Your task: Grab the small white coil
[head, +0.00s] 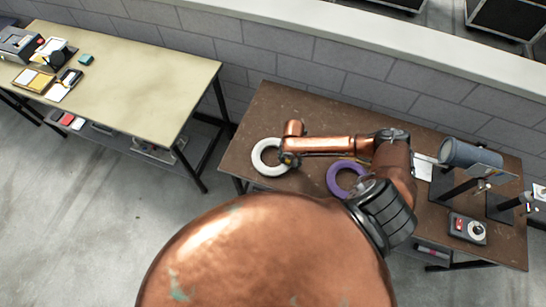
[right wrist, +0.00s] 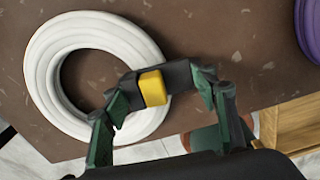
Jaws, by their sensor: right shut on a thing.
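The small white coil (head: 261,165) lies flat at the left end of the brown table. It fills the left of the right wrist view (right wrist: 45,70), its lower right side partly hidden. My right gripper (head: 289,160) is over the coil's right side. In the right wrist view its green-padded fingers (right wrist: 160,86) are apart, with a short black piece with a yellow block (right wrist: 153,88) between their tips. This piece crosses in front of the coil's edge and hole. The coil does not show as pinched between the pads. My left gripper is not in view.
A purple coil (head: 333,181) lies to the right on the brown table (head: 262,107). A grey cylinder (head: 470,154) on a stand and a small box with a red switch (head: 467,228) are at the right end. A pale table (head: 150,75) stands at the left.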

